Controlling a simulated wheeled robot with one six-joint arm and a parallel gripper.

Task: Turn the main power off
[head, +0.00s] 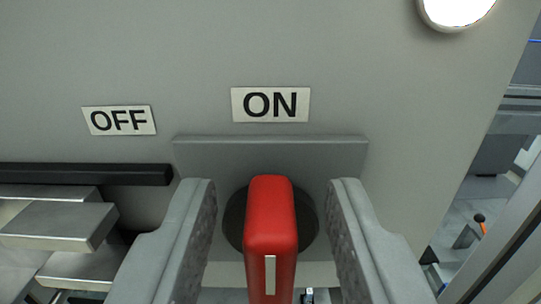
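The red switch handle (270,225) stands out from a dark round base on a grey panel, upright under the ON label (271,104). A white mark shows on its front face. The OFF label (119,120) is on the panel to the left. My gripper (270,215) is open, with one grey finger on each side of the red handle. Gaps show between the handle and both fingers. The lower end of the handle runs out of the picture.
A grey ledge (270,143) juts from the panel just above the handle. A black bar (85,174) and metal blocks (60,225) lie at the left. A round white lamp (455,10) is at the top right. The panel's edge is at the right, with machinery beyond.

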